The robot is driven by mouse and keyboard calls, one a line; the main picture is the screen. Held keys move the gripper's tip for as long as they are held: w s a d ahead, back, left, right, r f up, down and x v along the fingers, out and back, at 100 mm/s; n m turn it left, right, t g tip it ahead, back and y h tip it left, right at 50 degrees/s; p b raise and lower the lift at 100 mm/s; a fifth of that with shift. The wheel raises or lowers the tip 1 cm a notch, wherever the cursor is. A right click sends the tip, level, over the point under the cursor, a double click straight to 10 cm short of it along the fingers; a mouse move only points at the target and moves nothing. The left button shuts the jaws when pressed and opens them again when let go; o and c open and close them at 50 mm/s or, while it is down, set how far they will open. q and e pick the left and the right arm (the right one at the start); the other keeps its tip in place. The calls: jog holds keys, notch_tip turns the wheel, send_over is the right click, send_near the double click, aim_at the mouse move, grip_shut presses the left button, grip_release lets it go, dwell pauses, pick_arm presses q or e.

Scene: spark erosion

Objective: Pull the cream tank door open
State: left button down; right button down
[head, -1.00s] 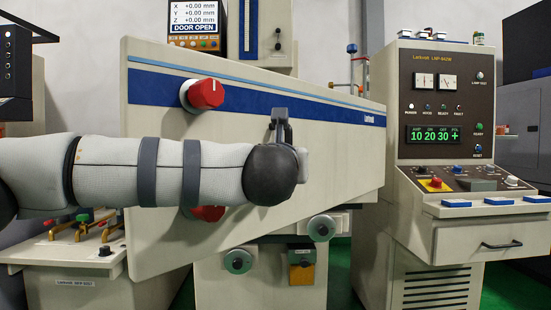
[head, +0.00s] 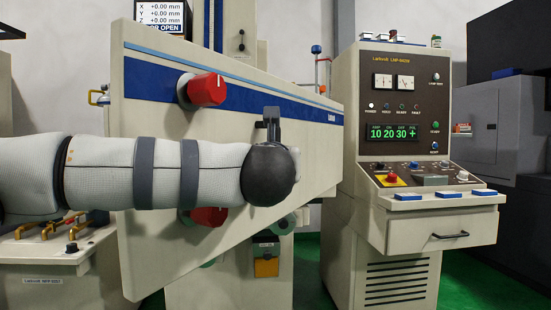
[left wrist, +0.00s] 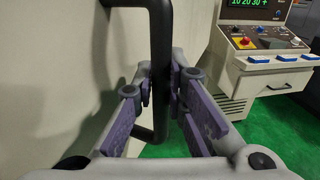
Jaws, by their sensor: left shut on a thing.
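The cream tank door (head: 150,245) with a blue stripe stands swung out from the machine, its left edge nearest me. Its dark bar handle (head: 271,118) shows above my left wrist in the head view. In the left wrist view the handle (left wrist: 160,45) runs upright between the fingers of my left gripper (left wrist: 163,88), which is shut on it. The door face (left wrist: 65,90) fills the left of that view. In the head view the left gripper is hidden behind my wrist. My right gripper is in neither view.
Two red knobs, an upper one (head: 202,90) and a lower one (head: 207,216), stick out from the door. A control console (head: 405,130) with a drawer stands to the right. A bench with brass clamps (head: 50,228) is at the left. Green floor (left wrist: 265,135) shows clear before the console.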

pick_arm(q)
jog(key=c, duration=1.6)
grip_release()
jog(key=s, duration=1.2)
jog(key=shift+d, duration=0.15)
